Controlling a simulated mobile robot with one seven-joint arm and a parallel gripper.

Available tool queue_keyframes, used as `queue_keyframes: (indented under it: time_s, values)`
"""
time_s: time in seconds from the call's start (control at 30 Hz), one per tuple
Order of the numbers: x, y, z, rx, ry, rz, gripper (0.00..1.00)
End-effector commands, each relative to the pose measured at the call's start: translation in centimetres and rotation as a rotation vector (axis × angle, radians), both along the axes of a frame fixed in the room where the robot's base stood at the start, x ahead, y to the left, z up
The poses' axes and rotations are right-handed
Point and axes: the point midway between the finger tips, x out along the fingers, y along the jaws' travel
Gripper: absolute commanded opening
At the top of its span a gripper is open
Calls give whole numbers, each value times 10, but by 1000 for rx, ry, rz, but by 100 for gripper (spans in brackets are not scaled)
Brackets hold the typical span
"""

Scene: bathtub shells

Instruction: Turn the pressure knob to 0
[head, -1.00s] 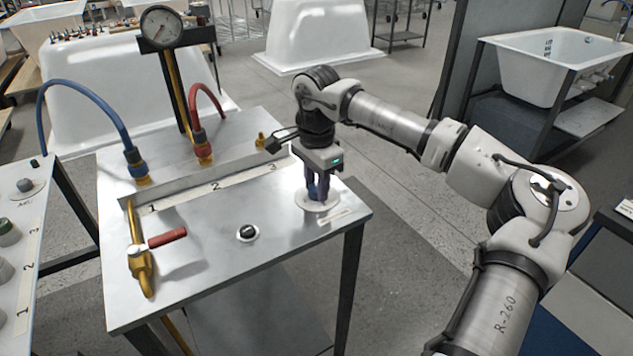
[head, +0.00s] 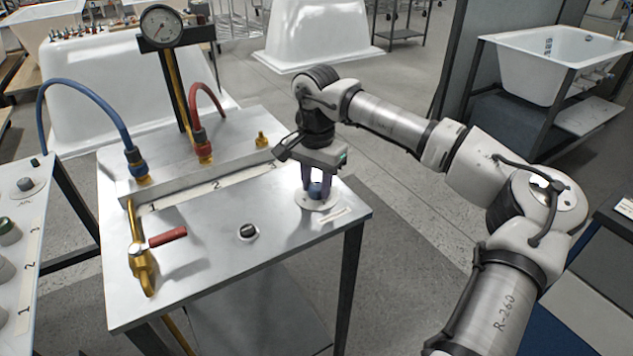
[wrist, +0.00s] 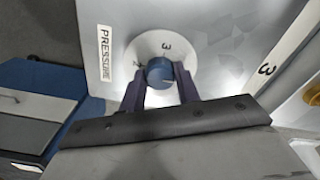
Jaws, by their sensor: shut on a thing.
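The pressure knob is a small blue round knob (wrist: 160,73) on a white dial plate (wrist: 142,50) at the right end of the metal bench top. A label reading PRESSURE (wrist: 105,55) lies beside the plate in the wrist view.
A small black knob (head: 248,232) sits left of the dial. A brass valve with a red handle (head: 168,237) is at the front left. Blue (head: 85,92) and red (head: 208,90) hoses and a round gauge (head: 161,26) stand at the back. The bench's front middle is clear.

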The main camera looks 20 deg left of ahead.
Motion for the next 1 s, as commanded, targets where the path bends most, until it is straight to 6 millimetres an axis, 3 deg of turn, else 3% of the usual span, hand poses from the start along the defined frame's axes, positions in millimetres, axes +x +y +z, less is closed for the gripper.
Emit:
queue_keyframes:
  time_s: [0.17,0.2,0.37,0.73,0.87,1.0]
  values:
    - [-1,1,1,2,1,2,9]
    - [-1,1,1,2,1,2,34]
    - [0,0,0,1,0,1,54]
    - [0,0,7,1,-1,-1,54]
    - [0,0,26,0,-3,-2,54]
    - [0,1,58,1,-4,0,54]
